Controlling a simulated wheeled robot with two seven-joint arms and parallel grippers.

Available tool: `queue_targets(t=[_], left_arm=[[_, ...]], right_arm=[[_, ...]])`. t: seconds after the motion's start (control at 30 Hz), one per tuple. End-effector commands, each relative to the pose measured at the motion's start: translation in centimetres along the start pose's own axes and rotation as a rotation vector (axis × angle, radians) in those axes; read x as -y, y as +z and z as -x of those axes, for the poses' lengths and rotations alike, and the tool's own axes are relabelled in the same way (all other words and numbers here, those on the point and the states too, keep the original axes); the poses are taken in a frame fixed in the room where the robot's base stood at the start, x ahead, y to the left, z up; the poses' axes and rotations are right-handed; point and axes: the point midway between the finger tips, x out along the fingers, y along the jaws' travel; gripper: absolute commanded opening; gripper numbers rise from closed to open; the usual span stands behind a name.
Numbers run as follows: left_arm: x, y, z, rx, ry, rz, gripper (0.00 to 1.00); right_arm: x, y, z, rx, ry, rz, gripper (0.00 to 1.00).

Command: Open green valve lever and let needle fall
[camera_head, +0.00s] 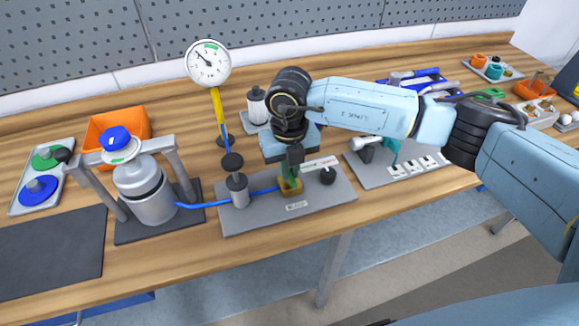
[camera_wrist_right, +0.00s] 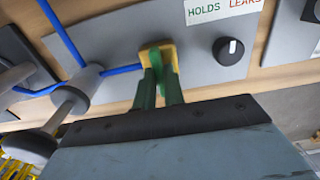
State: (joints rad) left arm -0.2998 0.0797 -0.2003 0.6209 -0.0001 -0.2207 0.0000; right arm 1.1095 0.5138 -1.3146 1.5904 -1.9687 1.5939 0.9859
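The green valve lever (camera_wrist_right: 157,62) sits on a small brass-yellow valve body (camera_wrist_right: 144,55), which shows on the grey base plate in the head view (camera_head: 292,187). My right gripper (camera_head: 290,172) points down over the valve. In the right wrist view its two dark green fingers (camera_wrist_right: 160,88) are close together on either side of the lever and look shut on it. The fingers partly hide the lever. The round white gauge (camera_head: 208,62) stands on a yellow stem, with its dark needle (camera_head: 204,56) pointing to the upper left. My left gripper is not in view.
Blue tubing (camera_head: 262,191) links the valve plate to a silver vessel (camera_head: 147,190) under a grey frame. A black knob (camera_head: 327,176) and a HOLDS/LEAKS label (camera_wrist_right: 222,8) are beside the valve. An orange bin (camera_head: 117,130) is at the left.

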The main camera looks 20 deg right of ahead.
Motion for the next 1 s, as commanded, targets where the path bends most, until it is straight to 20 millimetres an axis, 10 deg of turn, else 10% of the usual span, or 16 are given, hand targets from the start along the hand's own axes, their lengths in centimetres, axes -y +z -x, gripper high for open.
queue_targets(t=[1.0], left_arm=[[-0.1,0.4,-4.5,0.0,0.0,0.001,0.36]], right_arm=[[0.1,0.1,-0.2,0.003,-0.001,0.488,0.0]])
